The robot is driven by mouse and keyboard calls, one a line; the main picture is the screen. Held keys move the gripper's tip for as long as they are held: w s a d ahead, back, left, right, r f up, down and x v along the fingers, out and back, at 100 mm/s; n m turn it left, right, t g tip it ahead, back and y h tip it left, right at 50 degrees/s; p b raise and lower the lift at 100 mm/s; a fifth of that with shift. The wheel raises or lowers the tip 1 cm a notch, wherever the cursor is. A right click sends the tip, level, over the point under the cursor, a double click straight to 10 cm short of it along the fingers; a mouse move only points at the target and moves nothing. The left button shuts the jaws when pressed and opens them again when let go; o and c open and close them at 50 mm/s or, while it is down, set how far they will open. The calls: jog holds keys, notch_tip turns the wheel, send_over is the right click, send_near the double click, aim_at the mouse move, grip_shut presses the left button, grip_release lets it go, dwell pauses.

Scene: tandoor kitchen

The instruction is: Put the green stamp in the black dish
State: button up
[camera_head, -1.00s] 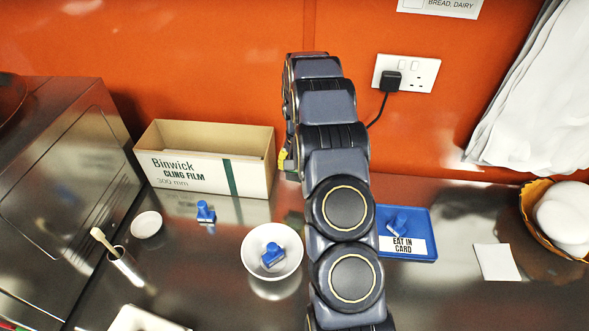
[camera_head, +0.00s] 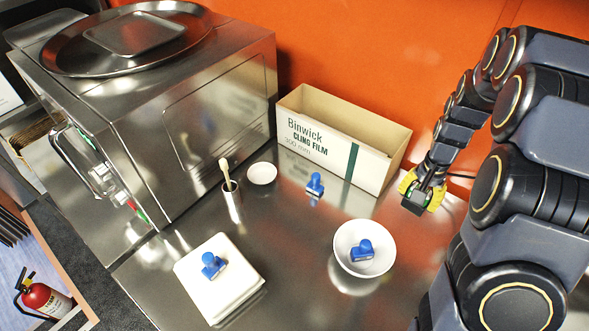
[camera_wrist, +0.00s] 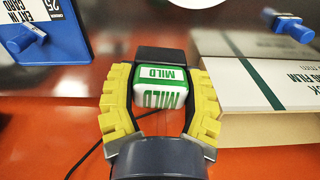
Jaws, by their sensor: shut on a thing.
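My gripper (camera_head: 424,192) is beside the right end of the cling film box. In the wrist view its yellow fingers (camera_wrist: 160,92) are shut around a small block with a white-and-green top marked MILD and a dark lower part. I take this block to be the green stamp (camera_wrist: 161,84). I see no black dish in either view. The visible dishes are a white bowl (camera_head: 340,236) holding a blue stamp (camera_head: 362,251), and a small empty white dish (camera_head: 262,173).
A cling film box (camera_head: 325,150) stands by the orange wall, a blue stamp (camera_head: 314,186) before it. Another stamp (camera_head: 213,265) sits on a white square stack (camera_head: 236,285). A metal cup (camera_head: 232,205) stands by the steel oven (camera_head: 200,120). A blue tray (camera_wrist: 72,45) shows in the wrist view.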

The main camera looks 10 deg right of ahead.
jog(key=w+a+r+n, duration=0.1)
jog(key=w+a+n, duration=0.4)
jog(key=a+n, duration=0.65)
jog(key=w+a+n, duration=0.4)
jog(key=a+n, duration=0.3)
jog(key=a, duration=1)
send_over(263, 178)
jog(key=shift+n, duration=0.25)
jog(key=shift+f, duration=6.5)
jog(key=shift+f, duration=0.1)
jog(key=o, duration=1.1)
